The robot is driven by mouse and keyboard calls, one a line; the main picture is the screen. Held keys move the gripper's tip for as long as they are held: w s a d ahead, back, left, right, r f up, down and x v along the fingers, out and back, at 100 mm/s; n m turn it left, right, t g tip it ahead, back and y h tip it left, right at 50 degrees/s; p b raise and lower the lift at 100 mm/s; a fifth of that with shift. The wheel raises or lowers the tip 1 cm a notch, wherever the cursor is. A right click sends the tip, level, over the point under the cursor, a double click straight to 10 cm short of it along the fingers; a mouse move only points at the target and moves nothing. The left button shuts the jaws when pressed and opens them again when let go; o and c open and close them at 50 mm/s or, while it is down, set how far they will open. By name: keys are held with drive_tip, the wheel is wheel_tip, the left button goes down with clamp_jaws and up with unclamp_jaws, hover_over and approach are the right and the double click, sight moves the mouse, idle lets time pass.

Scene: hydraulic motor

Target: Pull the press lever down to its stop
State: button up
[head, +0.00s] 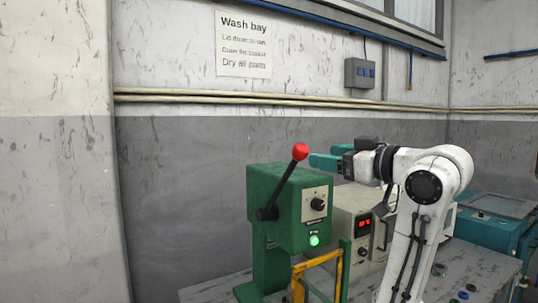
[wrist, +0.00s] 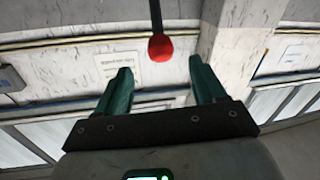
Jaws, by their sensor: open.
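The press lever (head: 282,183) is a black rod with a red ball knob (head: 300,152), pivoted on the side of the green press (head: 290,215). It slants up and to the right. My gripper (head: 314,160) has teal fingers and is just right of the knob in the head view. In the wrist view my gripper (wrist: 160,82) is open and empty, its two fingers apart. The red knob (wrist: 160,47) shows beyond the fingertips, between them in the picture, with the rod running up out of view. I see no contact with the knob.
A beige box with a red display (head: 364,224) stands right of the press, partly behind my arm. A yellow frame (head: 318,262) stands in front of the press. A teal machine (head: 485,225) is at the right on the grey bench.

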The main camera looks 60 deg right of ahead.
sight(295, 151)
drive_tip(key=p+x, duration=0.2)
drive_tip(key=x, duration=0.8)
drive_tip(key=shift+w+d, duration=0.15)
drive_tip(key=shift+w, duration=0.2)
drive_tip(key=shift+c, duration=0.5)
clamp_jaws()
